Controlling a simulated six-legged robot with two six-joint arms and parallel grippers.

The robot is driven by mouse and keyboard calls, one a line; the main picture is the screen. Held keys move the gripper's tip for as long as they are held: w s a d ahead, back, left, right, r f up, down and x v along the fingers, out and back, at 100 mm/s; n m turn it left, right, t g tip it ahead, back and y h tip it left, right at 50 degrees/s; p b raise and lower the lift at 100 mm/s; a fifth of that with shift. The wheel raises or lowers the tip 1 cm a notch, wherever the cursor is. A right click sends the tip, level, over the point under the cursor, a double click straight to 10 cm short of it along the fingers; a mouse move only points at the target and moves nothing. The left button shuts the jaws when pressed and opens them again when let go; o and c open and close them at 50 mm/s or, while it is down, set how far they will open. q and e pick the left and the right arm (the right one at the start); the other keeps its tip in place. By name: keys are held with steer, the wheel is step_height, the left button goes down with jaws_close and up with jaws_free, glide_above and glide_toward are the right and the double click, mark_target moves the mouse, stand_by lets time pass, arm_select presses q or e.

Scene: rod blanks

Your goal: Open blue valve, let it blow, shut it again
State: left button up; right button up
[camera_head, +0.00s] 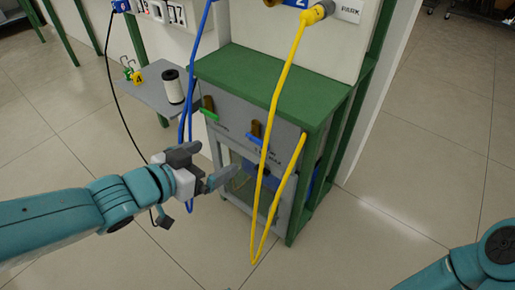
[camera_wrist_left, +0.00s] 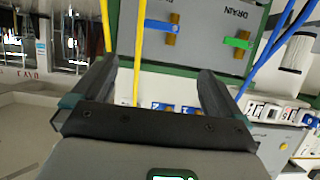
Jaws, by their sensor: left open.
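The blue valve (camera_head: 256,131) is on the front of the grey cabinet (camera_head: 232,133), with a blue lever on a brass-coloured body. In the left wrist view, which looks upside down, the blue lever (camera_wrist_left: 158,25) lies crosswise against its brass part. My left gripper (camera_head: 207,165) is open and empty, in front of the cabinet and apart from the valve. In the left wrist view its two fingers (camera_wrist_left: 157,88) are spread, with the valve beyond them. My right arm shows at the lower right of the head view; its gripper is out of frame.
A green-handled valve (camera_head: 209,114), marked DRAIN in the wrist view, sits left of the blue one. A yellow hose (camera_head: 279,90) hangs across the cabinet front. Blue hoses (camera_head: 189,85) hang at its left. A grey shelf (camera_head: 150,96) holds a white roll (camera_head: 174,88).

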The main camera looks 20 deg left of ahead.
arm_select(q)
steer(key=w, duration=0.1)
steer(key=p, duration=1)
glide_toward(257, 139)
steer(key=b+x, duration=0.1)
steer(key=x, duration=0.6)
steer(key=shift+f+b, duration=0.1)
steer(key=shift+b, duration=0.25)
steer(key=shift+x, duration=0.8)
steer(key=c, duration=0.9)
